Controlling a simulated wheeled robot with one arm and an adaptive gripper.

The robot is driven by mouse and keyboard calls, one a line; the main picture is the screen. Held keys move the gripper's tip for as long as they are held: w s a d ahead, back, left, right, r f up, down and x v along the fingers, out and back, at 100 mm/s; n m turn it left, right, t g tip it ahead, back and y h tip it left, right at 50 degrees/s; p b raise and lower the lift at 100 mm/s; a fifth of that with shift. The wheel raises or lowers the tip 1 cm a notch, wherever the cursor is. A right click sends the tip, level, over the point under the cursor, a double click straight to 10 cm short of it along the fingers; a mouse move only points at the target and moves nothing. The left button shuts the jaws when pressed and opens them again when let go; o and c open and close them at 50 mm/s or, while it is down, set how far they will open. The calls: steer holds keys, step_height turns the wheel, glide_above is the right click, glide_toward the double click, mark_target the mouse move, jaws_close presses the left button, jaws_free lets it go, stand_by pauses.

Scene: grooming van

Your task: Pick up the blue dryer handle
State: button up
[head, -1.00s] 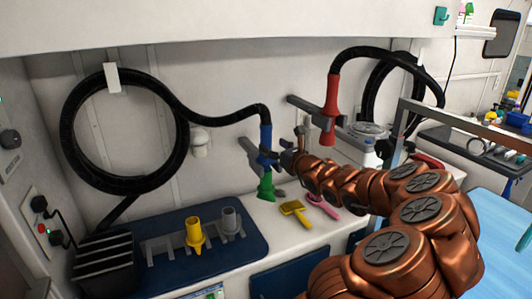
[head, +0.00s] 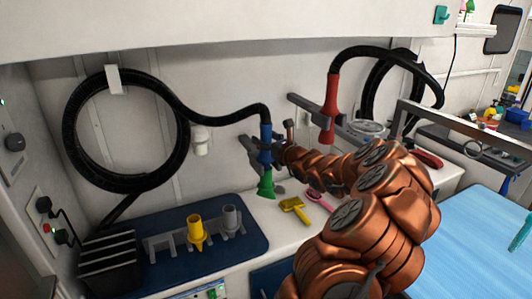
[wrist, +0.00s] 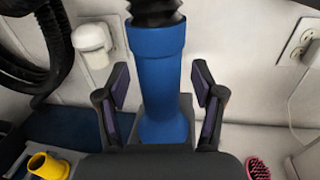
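The blue dryer handle (head: 265,135) hangs upright at the wall by a grey holder (head: 247,146), with a black hose on its top and a green nozzle (head: 266,186) on its lower end. My gripper (head: 273,153) is at the handle from the right in the head view. In the wrist view the blue handle (wrist: 157,75) stands between the two fingers of my gripper (wrist: 161,88). A gap shows on each side, so the fingers are open and apart from it. The nozzle is hidden in the wrist view.
A red dryer handle (head: 331,108) hangs to the right in its own holder. On the counter are a yellow brush (head: 295,208), a pink brush (head: 319,200) and a rack with yellow (head: 196,232) and grey (head: 230,220) nozzles. A coiled black hose (head: 68,130) hangs left.

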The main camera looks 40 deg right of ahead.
jaws_close()
stand_by(0.3)
